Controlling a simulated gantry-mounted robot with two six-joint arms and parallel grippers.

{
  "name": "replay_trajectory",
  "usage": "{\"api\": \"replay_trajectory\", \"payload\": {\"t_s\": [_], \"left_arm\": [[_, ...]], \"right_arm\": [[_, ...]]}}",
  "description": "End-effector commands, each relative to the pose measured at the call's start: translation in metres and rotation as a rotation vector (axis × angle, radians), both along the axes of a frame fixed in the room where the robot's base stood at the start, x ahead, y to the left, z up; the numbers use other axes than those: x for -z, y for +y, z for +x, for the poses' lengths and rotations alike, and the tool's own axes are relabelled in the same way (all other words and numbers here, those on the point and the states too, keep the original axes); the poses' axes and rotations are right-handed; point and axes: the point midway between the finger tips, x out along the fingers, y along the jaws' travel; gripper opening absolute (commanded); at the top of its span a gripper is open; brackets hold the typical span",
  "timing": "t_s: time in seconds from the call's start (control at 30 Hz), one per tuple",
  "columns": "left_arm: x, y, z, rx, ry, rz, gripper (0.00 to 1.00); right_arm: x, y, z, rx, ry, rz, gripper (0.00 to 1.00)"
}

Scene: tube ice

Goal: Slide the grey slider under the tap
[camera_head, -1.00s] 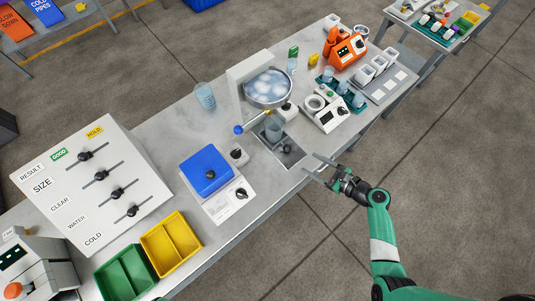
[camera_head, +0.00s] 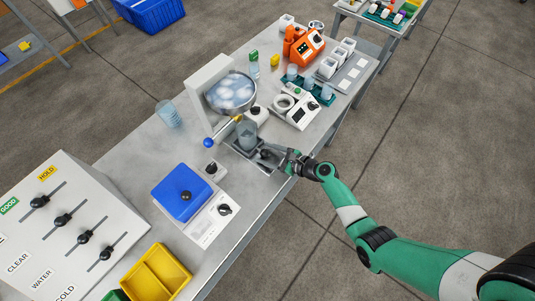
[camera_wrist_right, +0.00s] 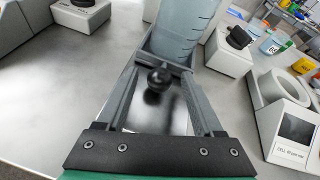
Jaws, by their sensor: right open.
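The grey slider (camera_head: 238,149) lies in a recess at the bench's near edge, with a dark round knob (camera_head: 265,154) at its near end. A clear beaker (camera_head: 246,132) stands at its far end; it also shows in the right wrist view (camera_wrist_right: 185,30). The tap, with a blue ball handle (camera_head: 208,142), is below the ice-filled bowl. My right gripper (camera_head: 272,154) is open at the slider's near end. In the right wrist view its fingers lie on either side of the knob (camera_wrist_right: 160,79); contact cannot be told. My left gripper is out of view.
A blue-topped box (camera_head: 182,193) stands left of the slider. A white device with a ring (camera_head: 297,107) stands to the right. An empty cup (camera_head: 169,114) stands at the bench's back edge. The bench between cup and blue box is clear.

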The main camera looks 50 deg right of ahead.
Motion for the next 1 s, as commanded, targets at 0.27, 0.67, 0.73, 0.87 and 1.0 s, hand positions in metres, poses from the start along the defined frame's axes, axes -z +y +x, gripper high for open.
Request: {"api": "replay_trajectory", "payload": {"t_s": [0.27, 0.67, 0.73, 0.87, 1.0], "left_arm": [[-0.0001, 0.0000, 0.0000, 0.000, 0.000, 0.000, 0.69], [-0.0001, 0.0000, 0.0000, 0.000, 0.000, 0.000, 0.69], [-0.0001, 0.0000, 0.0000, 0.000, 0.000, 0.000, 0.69], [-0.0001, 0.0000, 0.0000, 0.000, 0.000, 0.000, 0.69], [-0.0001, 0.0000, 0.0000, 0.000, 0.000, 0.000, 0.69]], "right_arm": [[-0.0003, -0.0002, -0.0004, 0.000, 0.000, -0.001, 0.33], [-0.0003, -0.0002, -0.0005, 0.000, 0.000, -0.001, 0.00], [-0.0003, -0.0002, -0.0005, 0.000, 0.000, -0.001, 0.00], [-0.0003, -0.0002, -0.0005, 0.000, 0.000, -0.001, 0.00], [-0.0002, -0.0002, -0.0005, 0.000, 0.000, -0.001, 0.00]]}}
